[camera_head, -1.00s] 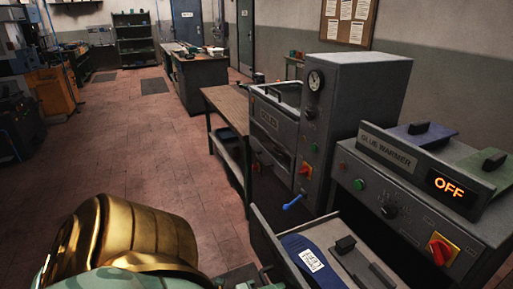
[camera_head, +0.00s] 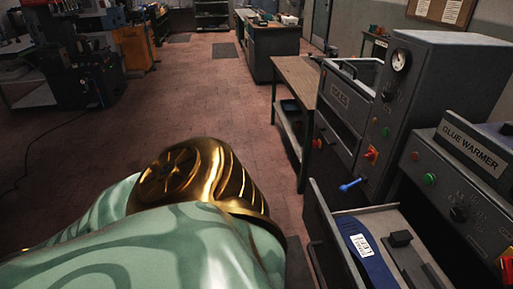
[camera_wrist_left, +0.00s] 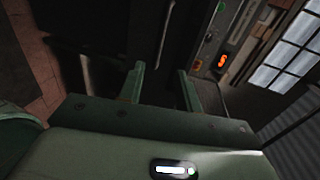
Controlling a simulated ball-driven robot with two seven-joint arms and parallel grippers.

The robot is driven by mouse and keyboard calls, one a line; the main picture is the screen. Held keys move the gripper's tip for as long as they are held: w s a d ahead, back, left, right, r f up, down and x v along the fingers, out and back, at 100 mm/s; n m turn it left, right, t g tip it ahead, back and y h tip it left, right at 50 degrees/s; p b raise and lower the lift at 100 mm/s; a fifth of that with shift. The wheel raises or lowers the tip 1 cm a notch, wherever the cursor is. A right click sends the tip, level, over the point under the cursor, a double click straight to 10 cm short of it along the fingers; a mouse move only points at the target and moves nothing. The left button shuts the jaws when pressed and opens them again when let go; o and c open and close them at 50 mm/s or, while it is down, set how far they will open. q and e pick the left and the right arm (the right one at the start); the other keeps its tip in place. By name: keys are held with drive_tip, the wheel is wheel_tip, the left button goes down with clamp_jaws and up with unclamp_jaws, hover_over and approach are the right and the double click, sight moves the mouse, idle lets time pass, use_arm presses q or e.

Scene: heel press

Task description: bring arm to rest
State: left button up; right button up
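My left gripper (camera_wrist_left: 161,82) shows in the left wrist view with its two green fingers standing apart. I see nothing held between them, only a dark surface beyond. In the head view my arm, pale green with a gold joint (camera_head: 190,180), fills the lower left. No gripper shows in the head view, and my right gripper is in neither view.
A workbench (camera_head: 297,78) stands farther back. The floor (camera_head: 190,100) left of it is clear.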

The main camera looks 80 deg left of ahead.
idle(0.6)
use_arm(q)
drive_tip(key=s+a+f+n+g+y, duration=0.1)
drive_tip(key=s+f+n+g, duration=0.2)
drive_tip(key=s+f+n, duration=0.4)
drive_tip(key=s+a+f+n+g+y, duration=0.15)
drive_tip(key=s+f+g, duration=0.3)
drive_tip(key=f, duration=0.45)
drive_tip(key=s+d+f+n+g, duration=0.7)
drive_tip(key=s+f, duration=0.3)
drive_tip(key=f, duration=0.4)
drive_tip(key=d+f+g+h, duration=0.1)
drive_tip(key=d+f+g, duration=0.1)
drive_tip(key=d+f, duration=0.4)
drive_tip(key=w+d+f+t, duration=0.1)
drive_tip(key=w, duration=1)
drive_tip(key=shift+t, duration=0.35)
drive_tip(key=shift+w+h, duration=0.15)
drive_tip(key=shift+h, duration=0.1)
